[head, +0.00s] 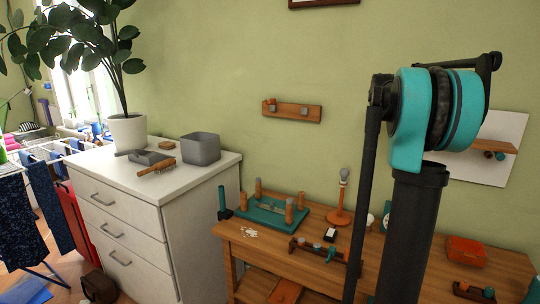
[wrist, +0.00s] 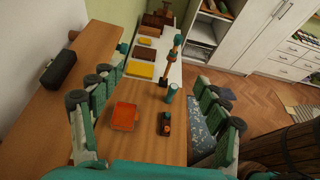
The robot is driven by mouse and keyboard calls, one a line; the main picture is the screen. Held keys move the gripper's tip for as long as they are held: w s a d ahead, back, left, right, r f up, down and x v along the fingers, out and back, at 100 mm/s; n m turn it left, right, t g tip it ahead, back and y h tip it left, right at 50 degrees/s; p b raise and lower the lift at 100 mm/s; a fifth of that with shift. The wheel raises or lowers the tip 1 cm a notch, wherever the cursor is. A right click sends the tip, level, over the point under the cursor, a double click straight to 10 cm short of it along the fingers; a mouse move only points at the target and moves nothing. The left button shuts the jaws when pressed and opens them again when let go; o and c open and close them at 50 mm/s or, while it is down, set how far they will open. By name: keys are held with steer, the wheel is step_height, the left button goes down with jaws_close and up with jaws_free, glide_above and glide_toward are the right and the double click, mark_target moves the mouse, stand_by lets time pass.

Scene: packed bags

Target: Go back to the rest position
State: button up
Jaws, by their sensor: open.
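My gripper (wrist: 161,75) shows in the wrist view, its two green, dark-knuckled fingers spread wide apart with nothing held between them. It is over a wooden table (wrist: 150,147), with an orange box (wrist: 125,117) and a small dark-and-orange item (wrist: 165,124) in view between the fingers, apart from them. My teal and black arm stands tall at the right of the head view and hides part of the wall and table. The gripper itself is not seen in the head view.
In the head view, a wooden workbench (head: 392,270) carries a teal tray (head: 262,222), a lamp (head: 340,200) and an orange box (head: 466,250). A white dresser (head: 130,215) holds a potted plant (head: 128,132) and a grey bin (head: 201,149). Open floor (wrist: 262,92) shows in the wrist view.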

steer(key=s+a+f+m+t+y, duration=0.25)
steer(key=a+f, duration=0.55)
steer(key=f, duration=0.4)
steer(key=s+a+f+m+t+y, duration=0.2)
steer(key=a+f+t, duration=0.2)
steer(key=a+f, duration=0.7)
steer(key=s+a+f+m+t+y, duration=0.2)
steer(key=s+a+f+m+y, duration=0.1)
steer(key=s+a+f, duration=0.3)
steer(key=s+a+f+m+t+y, duration=0.2)
steer(key=s+a+f+m+y, duration=0.2)
steer(key=a+f, duration=0.7)
step_height(320, 180, down, 3)
steer(key=shift+s+f, duration=0.1)
steer(key=shift+s, duration=0.8)
steer(key=shift+a, duration=0.1)
